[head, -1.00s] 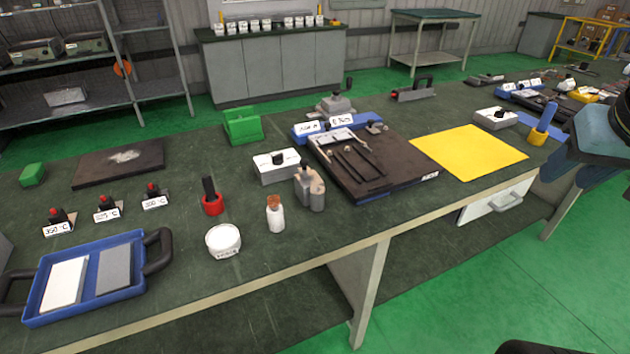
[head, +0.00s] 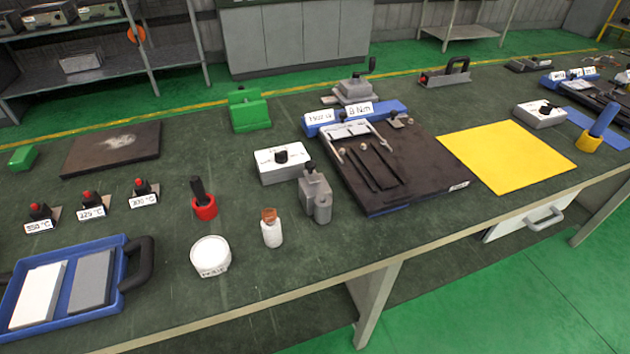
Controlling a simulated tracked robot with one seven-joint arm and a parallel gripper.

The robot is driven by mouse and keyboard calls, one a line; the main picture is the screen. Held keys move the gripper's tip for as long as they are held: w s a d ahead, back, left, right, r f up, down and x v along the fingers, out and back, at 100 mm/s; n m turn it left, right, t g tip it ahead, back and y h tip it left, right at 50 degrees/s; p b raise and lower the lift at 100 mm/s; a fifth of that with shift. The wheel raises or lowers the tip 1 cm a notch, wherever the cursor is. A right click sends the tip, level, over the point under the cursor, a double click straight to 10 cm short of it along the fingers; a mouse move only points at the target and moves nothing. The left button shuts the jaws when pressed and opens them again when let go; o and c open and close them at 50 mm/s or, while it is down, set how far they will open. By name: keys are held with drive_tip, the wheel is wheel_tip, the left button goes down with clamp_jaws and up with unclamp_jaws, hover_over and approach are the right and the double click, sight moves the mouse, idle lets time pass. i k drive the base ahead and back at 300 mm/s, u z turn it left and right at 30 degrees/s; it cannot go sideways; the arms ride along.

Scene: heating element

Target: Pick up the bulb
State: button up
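I cannot make out a light bulb for certain on the green workbench (head: 420,225). Small items stand near its front edge: a white bottle with a cork-coloured top (head: 271,230), a round white tub (head: 210,256) and a red holder with a black upright part (head: 204,200). A grey metal device (head: 316,194) stands right of the bottle, with a white box with a black knob (head: 281,163) behind it. My gripper is not in view.
A blue tray (head: 72,330) with two slabs is at front left; three red-button switches (head: 90,205) stand behind it. A dark board with rods (head: 400,160) and a yellow sheet (head: 508,156) lie right of centre.

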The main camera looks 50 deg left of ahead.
sight(270, 222)
drive_tip(key=u, duration=0.1)
drive_tip(key=k, duration=2.25)
drive_tip(key=u, duration=1.55)
drive_tip(key=i, duration=1.05)
